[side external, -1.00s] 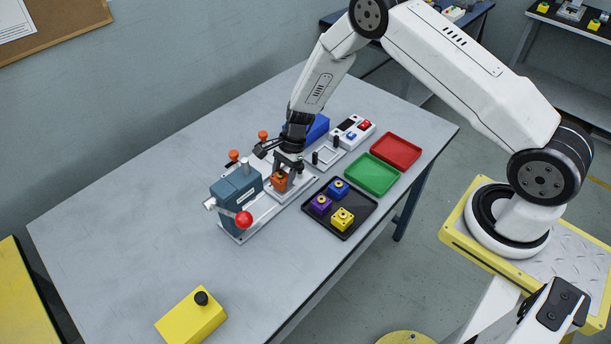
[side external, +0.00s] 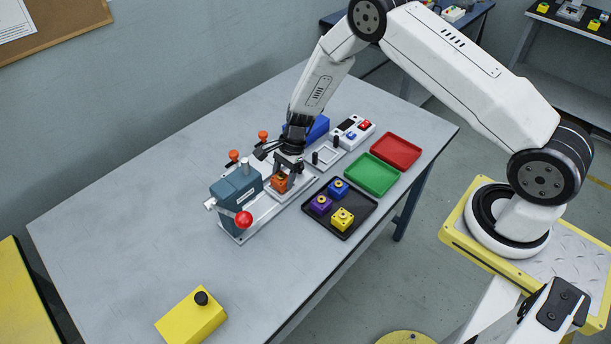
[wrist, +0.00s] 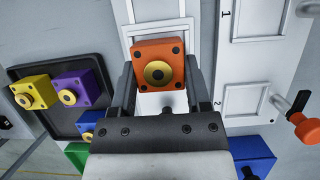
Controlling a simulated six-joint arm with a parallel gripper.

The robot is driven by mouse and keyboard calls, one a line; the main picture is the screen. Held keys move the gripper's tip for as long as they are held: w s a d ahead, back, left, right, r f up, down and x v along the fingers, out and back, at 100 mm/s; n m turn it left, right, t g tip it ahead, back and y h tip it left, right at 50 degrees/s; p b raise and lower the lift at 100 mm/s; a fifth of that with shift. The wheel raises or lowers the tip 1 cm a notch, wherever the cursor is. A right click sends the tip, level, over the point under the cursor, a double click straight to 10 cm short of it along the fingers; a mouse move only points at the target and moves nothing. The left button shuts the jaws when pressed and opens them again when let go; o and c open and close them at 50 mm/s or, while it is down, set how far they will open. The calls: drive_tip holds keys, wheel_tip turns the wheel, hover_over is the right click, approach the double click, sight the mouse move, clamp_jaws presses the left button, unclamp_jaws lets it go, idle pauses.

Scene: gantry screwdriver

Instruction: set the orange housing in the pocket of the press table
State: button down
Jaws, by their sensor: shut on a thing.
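The orange housing (side external: 279,183) is a small block with a yellow ring on top. It is between the fingers of my gripper (side external: 287,171), which is shut on it. It is at the white press table, just right of the teal press (side external: 236,190). In the wrist view the housing (wrist: 149,52) shows its top face level between the two fingers of my gripper (wrist: 158,85). A white raised pocket frame (wrist: 187,32) shows around and behind it. I cannot tell whether the housing touches the pocket floor.
A black tray (side external: 346,232) holds purple, blue and yellow housings. Green (side external: 372,175) and red trays (side external: 397,150) lie beyond it. The press has a red-knobbed lever (side external: 243,219). Orange-knobbed clamps (side external: 233,156) stand behind. The table's front left is clear apart from a yellow box (side external: 190,318).

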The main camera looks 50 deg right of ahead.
sight(283, 173)
drive_tip(key=shift+f, duration=0.3)
idle(0.8)
unclamp_jaws()
drive_tip(key=shift+r, duration=0.2)
drive_tip(key=shift+r, duration=3.8)
drive_tip(key=shift+s+r+n, duration=0.25)
drive_tip(key=shift+r+n, duration=0.05)
drive_tip(key=shift+r, duration=0.2)
drive_tip(key=s+d+r+n+t+h, duration=0.1)
drive_tip(key=s+d+r+n+h, duration=0.1)
drive_tip(key=s+r+n, duration=0.5)
drive_tip(key=s+d+r+n+t+h, duration=0.1)
drive_tip(key=s+d+r+n+h, duration=0.1)
drive_tip(key=s+r+n, duration=0.5)
drive_tip(key=s+n, duration=0.3)
drive_tip(key=s, duration=0.2)
drive_tip(key=shift+s+r+t, duration=0.2)
drive_tip(key=shift+r+t, duration=0.1)
